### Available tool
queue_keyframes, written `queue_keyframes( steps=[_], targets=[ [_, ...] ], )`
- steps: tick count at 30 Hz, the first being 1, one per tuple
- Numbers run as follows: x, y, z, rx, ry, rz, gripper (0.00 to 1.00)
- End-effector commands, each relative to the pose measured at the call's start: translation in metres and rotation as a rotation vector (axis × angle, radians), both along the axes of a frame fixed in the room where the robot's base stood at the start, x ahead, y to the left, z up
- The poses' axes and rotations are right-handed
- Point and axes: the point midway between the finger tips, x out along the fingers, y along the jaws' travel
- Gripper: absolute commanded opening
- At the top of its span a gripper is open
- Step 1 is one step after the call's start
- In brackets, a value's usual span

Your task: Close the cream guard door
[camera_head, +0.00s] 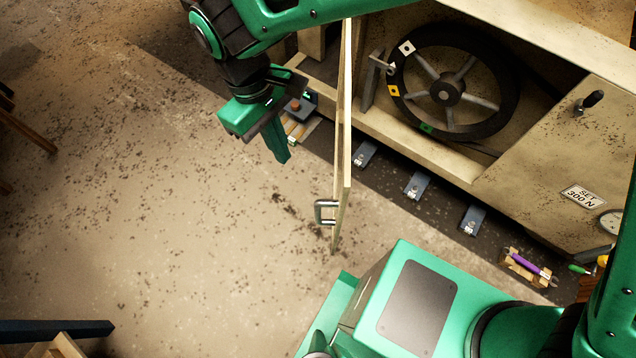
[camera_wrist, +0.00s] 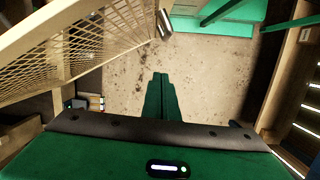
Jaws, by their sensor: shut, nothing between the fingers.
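The cream guard door (camera_head: 343,130) stands swung open, seen nearly edge-on in the head view, sticking out from the cream compressor housing. Its metal handle (camera_head: 324,212) is near the free end. In the wrist view the door (camera_wrist: 90,45) shows as a cream frame with mesh at upper left, with the handle (camera_wrist: 164,23) at its end. My gripper (camera_head: 283,152) is shut and empty, pointing down to the left of the door and apart from it. In the wrist view the shut fingers (camera_wrist: 160,95) are over bare floor.
The open housing shows a black spoked wheel (camera_head: 448,90) with coloured marks. Several grey clamps (camera_head: 417,186) lie along the housing's foot. A small block with a purple tool (camera_head: 527,264) lies at the right. The floor left of the door is clear.

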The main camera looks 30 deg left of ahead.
Motion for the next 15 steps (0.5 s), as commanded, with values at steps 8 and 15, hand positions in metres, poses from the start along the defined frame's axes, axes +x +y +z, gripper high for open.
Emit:
queue_keyframes(
  steps=[8,15],
  targets=[
    [-0.017,0.001,-0.013,-0.044,-0.012,-0.007,0.0],
    [-0.018,-0.008,-0.049,-0.044,-0.011,-0.004,0.0]
  ],
)
